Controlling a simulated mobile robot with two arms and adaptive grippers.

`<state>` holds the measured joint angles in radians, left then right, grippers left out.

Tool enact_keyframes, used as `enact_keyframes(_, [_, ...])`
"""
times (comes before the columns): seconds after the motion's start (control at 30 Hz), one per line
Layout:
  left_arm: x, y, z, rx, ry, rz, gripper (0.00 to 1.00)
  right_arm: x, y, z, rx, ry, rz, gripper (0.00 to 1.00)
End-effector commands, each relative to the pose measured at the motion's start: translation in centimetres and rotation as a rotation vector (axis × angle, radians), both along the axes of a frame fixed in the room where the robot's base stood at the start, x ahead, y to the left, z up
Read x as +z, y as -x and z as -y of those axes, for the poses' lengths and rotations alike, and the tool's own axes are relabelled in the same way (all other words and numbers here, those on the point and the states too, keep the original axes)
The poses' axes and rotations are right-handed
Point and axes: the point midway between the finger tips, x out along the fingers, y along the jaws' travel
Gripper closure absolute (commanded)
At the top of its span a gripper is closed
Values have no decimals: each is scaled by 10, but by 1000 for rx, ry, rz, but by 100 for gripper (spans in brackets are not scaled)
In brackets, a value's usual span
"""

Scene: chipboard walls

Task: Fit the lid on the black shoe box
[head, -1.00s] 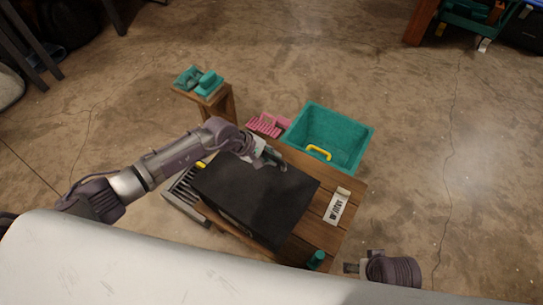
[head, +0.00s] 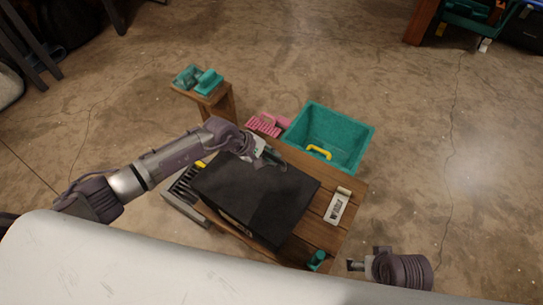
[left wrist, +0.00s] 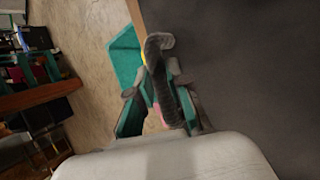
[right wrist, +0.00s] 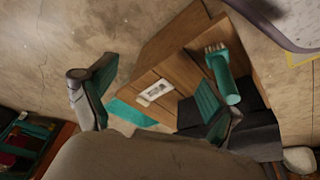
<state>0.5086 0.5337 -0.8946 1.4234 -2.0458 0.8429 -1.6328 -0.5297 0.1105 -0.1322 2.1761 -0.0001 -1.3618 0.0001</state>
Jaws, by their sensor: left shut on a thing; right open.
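The black shoe box (head: 238,228) stands on a wooden table, a pale label on its near side. A flat black lid (head: 255,190) covers its top; I cannot tell whether it sits flush. My left gripper (head: 274,158) is at the lid's far edge, shut on the lid. In the left wrist view the lid (left wrist: 255,70) is a dark surface to the right of the left gripper (left wrist: 158,90). My right gripper (head: 354,265) is open and empty, apart to the right of the table. The right wrist view shows the box's dark side (right wrist: 255,135).
The table (head: 312,222) holds a labelled white card (head: 338,206) and a teal item (head: 317,260) at its near edge. A teal crate (head: 350,150) with a yellow handle, a pink rack (head: 264,125), a grey tray (head: 178,200) and a small stand (head: 215,100) surround it. Open floor lies right.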

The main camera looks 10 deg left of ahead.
Motion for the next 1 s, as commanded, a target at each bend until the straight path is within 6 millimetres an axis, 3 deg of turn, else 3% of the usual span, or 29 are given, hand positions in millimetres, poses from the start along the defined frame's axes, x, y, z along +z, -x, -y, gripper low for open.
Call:
enact_keyframes(0.5, [-5,0,0,0,1,1,100,21,7,3,3,6,6,11])
enact_keyframes(1.0, [-5,0,0,0,0,-1,100,21,5,3,1,5,9,11])
